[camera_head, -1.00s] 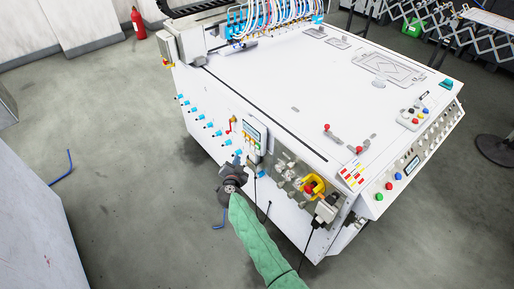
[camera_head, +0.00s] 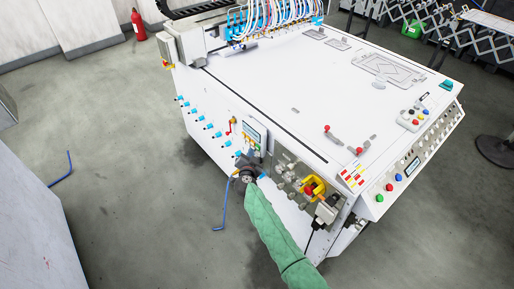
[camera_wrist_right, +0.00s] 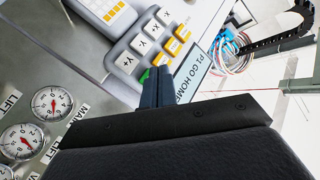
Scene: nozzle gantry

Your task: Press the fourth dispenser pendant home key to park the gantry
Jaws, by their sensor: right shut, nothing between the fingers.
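A grey pendant (camera_head: 254,133) with a small display hangs on the white machine's front side. In the right wrist view the pendant (camera_wrist_right: 122,62) has white jog keys, orange keys and a light display (camera_wrist_right: 191,75) reading "GO HOME". A green key (camera_wrist_right: 144,77) shows at its lower edge, partly hidden by the fingers. My right gripper (camera_head: 248,162) is shut and empty, at the pendant's lower end in the head view. In the right wrist view its fingertips (camera_wrist_right: 158,72) overlap the pendant beside the green key; I cannot tell whether they touch. My left gripper is out of view.
Pressure gauges (camera_wrist_right: 52,103) sit beside the pendant. A yellow-collared red button (camera_head: 311,188) is to the right on the machine front. Blue-tipped fittings (camera_head: 209,126) line the front to the left. The floor at left is mostly clear.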

